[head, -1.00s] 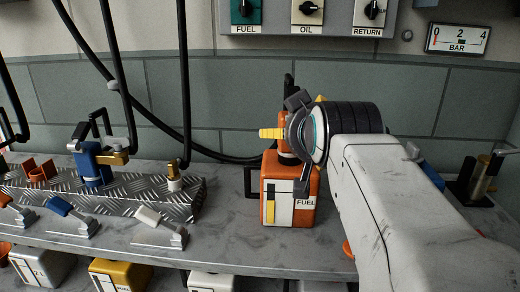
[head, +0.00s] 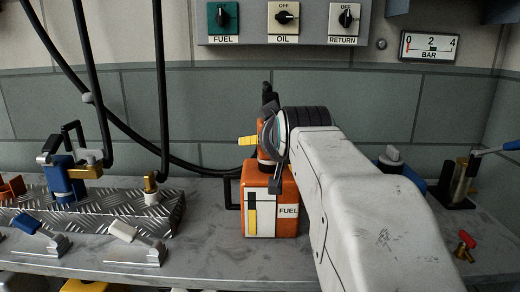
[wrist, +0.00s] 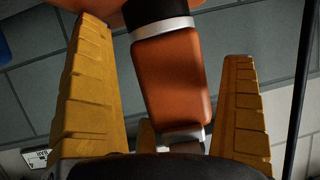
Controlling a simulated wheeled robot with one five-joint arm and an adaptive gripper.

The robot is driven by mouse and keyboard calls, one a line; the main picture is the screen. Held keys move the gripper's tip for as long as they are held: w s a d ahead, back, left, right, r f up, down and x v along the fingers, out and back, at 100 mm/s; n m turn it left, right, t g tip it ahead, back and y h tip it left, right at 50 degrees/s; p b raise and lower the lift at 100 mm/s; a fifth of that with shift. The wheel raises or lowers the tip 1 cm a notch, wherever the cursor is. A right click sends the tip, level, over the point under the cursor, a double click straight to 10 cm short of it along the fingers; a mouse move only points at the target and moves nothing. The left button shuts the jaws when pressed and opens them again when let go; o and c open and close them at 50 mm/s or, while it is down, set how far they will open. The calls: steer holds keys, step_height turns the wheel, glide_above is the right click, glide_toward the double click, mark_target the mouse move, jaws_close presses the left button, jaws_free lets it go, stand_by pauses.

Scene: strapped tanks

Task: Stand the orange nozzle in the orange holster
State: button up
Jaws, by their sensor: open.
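The orange nozzle (wrist: 172,85) shows in the wrist view as an orange body with silver and black bands. In the head view it seems to stand at the top of the orange FUEL tank (head: 289,228), mostly hidden behind my gripper (head: 248,141). My gripper is open. In the wrist view its yellow fingers (wrist: 165,50) lie on either side of the nozzle, with a visible gap on each side. The orange holster (head: 12,187) is at the far left on the tread plate, partly cut off by the picture edge.
A blue nozzle stands in a blue holster (head: 62,180) on the tread plate (head: 120,208). Black hoses (head: 160,90) hang over the left half. A black stand (head: 455,185) and a small red-handled valve (head: 466,241) are at right. Bare counter (head: 200,250) lies in front of the tank.

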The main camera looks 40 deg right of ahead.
steer(key=shift+c, duration=0.3)
steer(key=c, duration=1.1)
steer(key=shift+r, duration=0.1)
steer(key=shift+c, duration=0.3)
